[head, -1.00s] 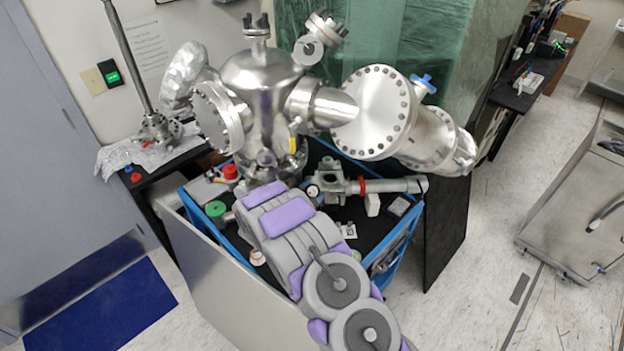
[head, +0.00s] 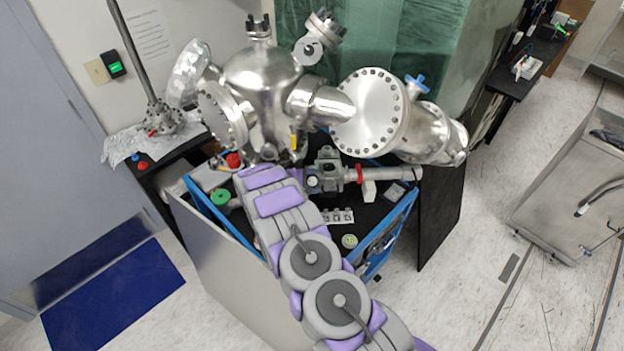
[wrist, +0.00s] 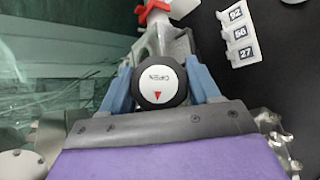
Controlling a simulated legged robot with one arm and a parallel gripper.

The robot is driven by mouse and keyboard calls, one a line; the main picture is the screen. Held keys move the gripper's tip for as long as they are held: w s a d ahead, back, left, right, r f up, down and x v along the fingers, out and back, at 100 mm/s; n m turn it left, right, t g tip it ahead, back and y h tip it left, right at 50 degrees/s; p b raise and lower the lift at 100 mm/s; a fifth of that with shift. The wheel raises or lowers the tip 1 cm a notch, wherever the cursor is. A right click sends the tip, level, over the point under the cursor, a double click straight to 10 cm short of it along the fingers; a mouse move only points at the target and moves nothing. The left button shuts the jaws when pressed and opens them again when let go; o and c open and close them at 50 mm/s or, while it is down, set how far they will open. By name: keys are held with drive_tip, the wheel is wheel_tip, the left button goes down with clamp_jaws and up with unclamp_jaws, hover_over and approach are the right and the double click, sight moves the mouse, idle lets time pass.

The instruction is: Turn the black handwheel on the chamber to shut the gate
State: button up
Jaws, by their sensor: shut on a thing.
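The black handwheel (wrist: 159,82) has a white face with the word OPEN, upside down in the wrist view, and a red arrow. My gripper (wrist: 160,90) is shut on it, with one blue finger on each side of the rim. In the head view the handwheel (head: 312,183) is small, on the side of a grey metal valve body (head: 328,172) beside the chamber (head: 262,85). My purple and grey arm reaches up to it and hides my fingers there.
A white strip of number tags (wrist: 238,35) lies on the black cart top, near the gripper. A red part (wrist: 152,10) sits behind the valve. A blue-framed cart (head: 385,235) carries the valve. Large steel flanges (head: 372,112) stand above it. Open floor lies to the right.

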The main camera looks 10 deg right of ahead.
drive_tip(key=shift+m, duration=0.3)
idle(0.4)
drive_tip(key=o, duration=1)
drive_tip(key=shift+c, duration=0.2)
drive_tip(key=shift+f, duration=0.1)
